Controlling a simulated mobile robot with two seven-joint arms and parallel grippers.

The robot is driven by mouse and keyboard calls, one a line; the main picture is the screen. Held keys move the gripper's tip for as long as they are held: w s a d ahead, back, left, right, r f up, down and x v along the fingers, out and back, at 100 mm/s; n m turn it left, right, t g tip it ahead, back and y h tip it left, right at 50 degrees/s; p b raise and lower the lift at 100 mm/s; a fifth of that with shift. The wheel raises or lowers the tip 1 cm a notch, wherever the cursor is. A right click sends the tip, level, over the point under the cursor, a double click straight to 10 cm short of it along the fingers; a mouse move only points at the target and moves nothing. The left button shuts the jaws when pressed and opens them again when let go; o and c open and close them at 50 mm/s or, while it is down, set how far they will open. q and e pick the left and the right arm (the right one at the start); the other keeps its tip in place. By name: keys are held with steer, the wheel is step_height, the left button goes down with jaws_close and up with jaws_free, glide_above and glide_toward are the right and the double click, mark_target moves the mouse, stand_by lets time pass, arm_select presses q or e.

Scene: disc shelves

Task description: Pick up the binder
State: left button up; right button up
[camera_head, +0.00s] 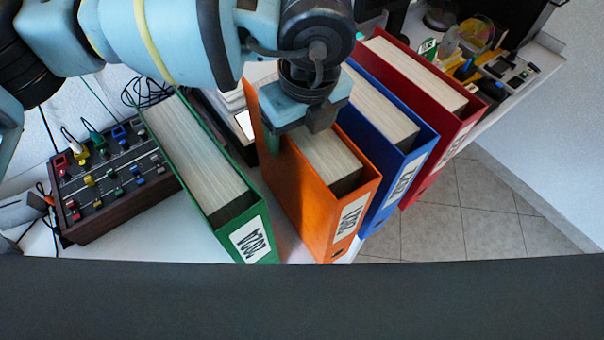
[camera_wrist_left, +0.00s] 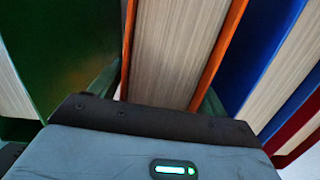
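Four binders stand on a white shelf top in the head view: a green binder (camera_head: 205,165), an orange binder (camera_head: 305,200), a blue binder (camera_head: 410,155) and a red binder (camera_head: 460,130). My left gripper (camera_head: 300,130) is over the orange binder, pointing down, its fingers on either side of it. In the left wrist view, the orange binder (camera_wrist_left: 172,50) lies between the fingers, slightly turned relative to the gripper. The fingers look open; contact with the covers is unclear. My right gripper is out of view.
A brown control box (camera_head: 115,180) with coloured knobs and cables stands left of the green binder. A dark item (camera_head: 235,125) lies between green and orange. Small gear (camera_head: 480,65) crowds the far right. The blue binder stands close to the orange one.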

arm_select(q)
jaws_close()
steer(key=shift+r, duration=0.1)
stand_by(0.3)
